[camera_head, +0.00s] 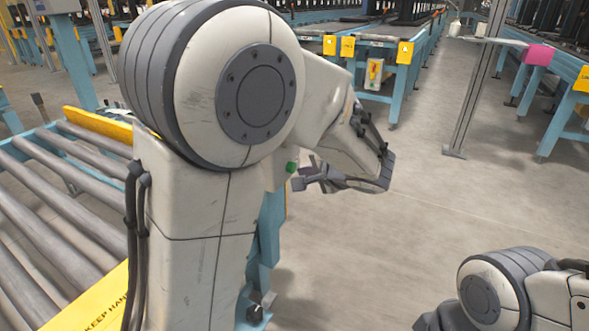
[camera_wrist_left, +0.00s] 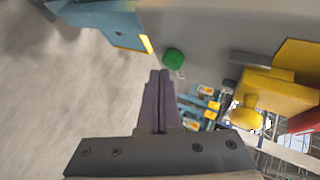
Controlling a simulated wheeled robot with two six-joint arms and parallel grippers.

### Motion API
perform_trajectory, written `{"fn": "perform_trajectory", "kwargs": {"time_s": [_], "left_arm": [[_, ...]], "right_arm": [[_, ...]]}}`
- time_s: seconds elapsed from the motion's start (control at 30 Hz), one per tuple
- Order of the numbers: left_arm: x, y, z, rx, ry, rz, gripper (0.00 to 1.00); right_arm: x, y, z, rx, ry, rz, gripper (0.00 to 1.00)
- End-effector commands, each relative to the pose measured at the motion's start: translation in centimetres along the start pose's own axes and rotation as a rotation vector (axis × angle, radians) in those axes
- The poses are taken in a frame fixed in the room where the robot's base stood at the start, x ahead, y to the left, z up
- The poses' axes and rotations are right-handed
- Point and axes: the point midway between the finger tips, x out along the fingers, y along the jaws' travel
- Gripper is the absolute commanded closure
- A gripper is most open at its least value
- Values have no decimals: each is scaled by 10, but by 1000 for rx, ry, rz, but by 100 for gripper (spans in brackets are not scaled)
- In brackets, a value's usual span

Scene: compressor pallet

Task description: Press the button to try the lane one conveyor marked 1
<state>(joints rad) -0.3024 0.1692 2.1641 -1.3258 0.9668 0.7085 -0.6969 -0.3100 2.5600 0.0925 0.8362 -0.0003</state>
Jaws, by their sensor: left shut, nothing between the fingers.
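A round green button (camera_wrist_left: 173,58) shows in the left wrist view on a grey surface, with a small pale label beside it. In the head view the green button (camera_head: 291,168) shows just right of my left arm's big joint. My left gripper (camera_head: 297,183) is just below it in the picture, its fingers partly hidden by the arm. In the left wrist view the left gripper (camera_wrist_left: 160,72) is shut and empty, its tips just below and left of the button; contact cannot be told. No number 1 is legible. My right gripper is out of view.
A roller conveyor (camera_head: 50,222) with yellow edge plates lies at the left. My left arm hides the middle. Blue-framed tables (camera_head: 375,45) stand at the back, and a grey post (camera_head: 478,85) at the right. Open floor (camera_head: 400,230) lies right of the gripper.

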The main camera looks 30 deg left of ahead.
Motion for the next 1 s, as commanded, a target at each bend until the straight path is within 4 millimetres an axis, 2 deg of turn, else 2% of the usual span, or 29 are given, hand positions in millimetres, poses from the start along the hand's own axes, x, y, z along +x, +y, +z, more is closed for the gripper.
{"fn": "perform_trajectory", "kwargs": {"time_s": [0.47,1.0], "left_arm": [[-6,5,-5,1,3,0,100],[-38,28,-28,2,2,0,100]], "right_arm": [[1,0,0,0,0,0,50],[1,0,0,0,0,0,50]]}}
